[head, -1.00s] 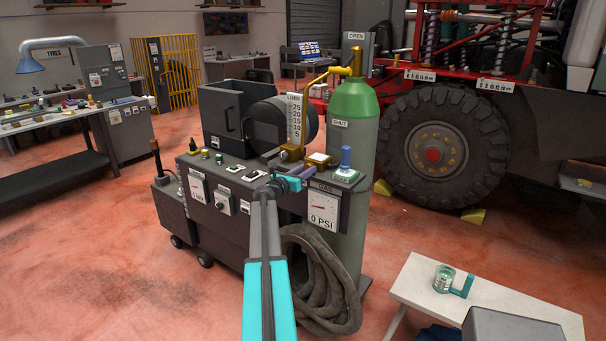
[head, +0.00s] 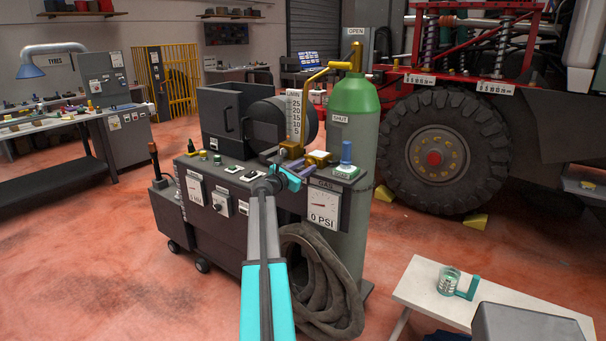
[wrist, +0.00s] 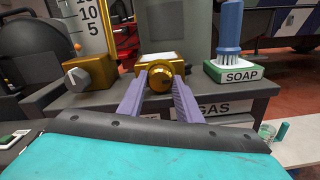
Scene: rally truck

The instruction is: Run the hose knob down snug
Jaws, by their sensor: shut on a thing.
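The hose knob (wrist: 159,78) is a round brass knob on the front of a brass block with a pale top (wrist: 160,60), seen in the wrist view. In the head view the brass block (head: 318,157) sits on the welding cart's top, right of the flow gauge. My gripper (wrist: 160,82) has its two purple fingers on either side of the knob, shut on it. In the head view my gripper (head: 303,166) reaches the block from the front left, and its fingers hide most of the knob. I cannot tell how far the knob is turned down.
A soap stand with a blue brush (wrist: 230,45) stands close right of the knob. The flow gauge (head: 294,116) rises close left. A green gas cylinder (head: 352,120) stands behind. The GAS gauge (head: 323,205) is below, reading 0 PSI. A coiled hose (head: 325,285) hangs in front.

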